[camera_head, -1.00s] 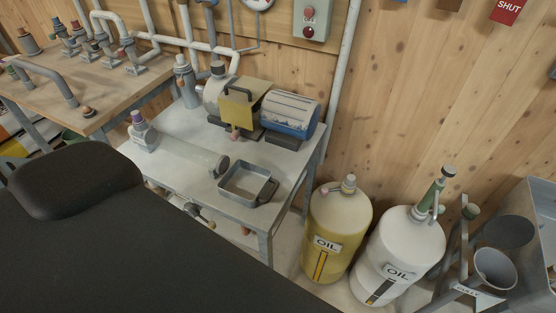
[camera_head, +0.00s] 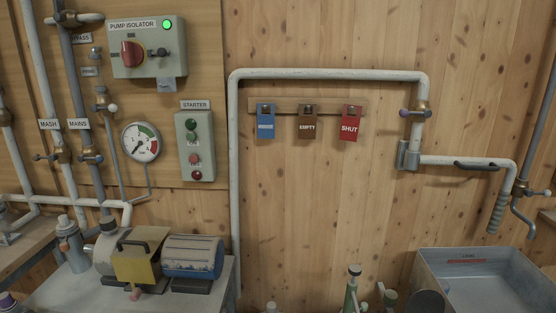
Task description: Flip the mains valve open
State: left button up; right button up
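The mains valve (camera_head: 86,156) sits on a grey upright pipe at the left of the head view, under a white MAINS label (camera_head: 78,124). It has a brass-coloured body and a small handle that appears to lie across the pipe, with a bluish end. The handle is small in the picture, so its exact setting is hard to read. Neither of my grippers shows in the head view.
The MASH valve (camera_head: 62,155) is close by on the left. A pressure gauge (camera_head: 141,142) and starter box (camera_head: 195,146) are to the right, with the pump isolator (camera_head: 147,47) above, its lamp green. A pump and motor (camera_head: 192,256) stand on the bench below.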

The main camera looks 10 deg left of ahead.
aim_at(82, 158)
jog(key=u, duration=1.45)
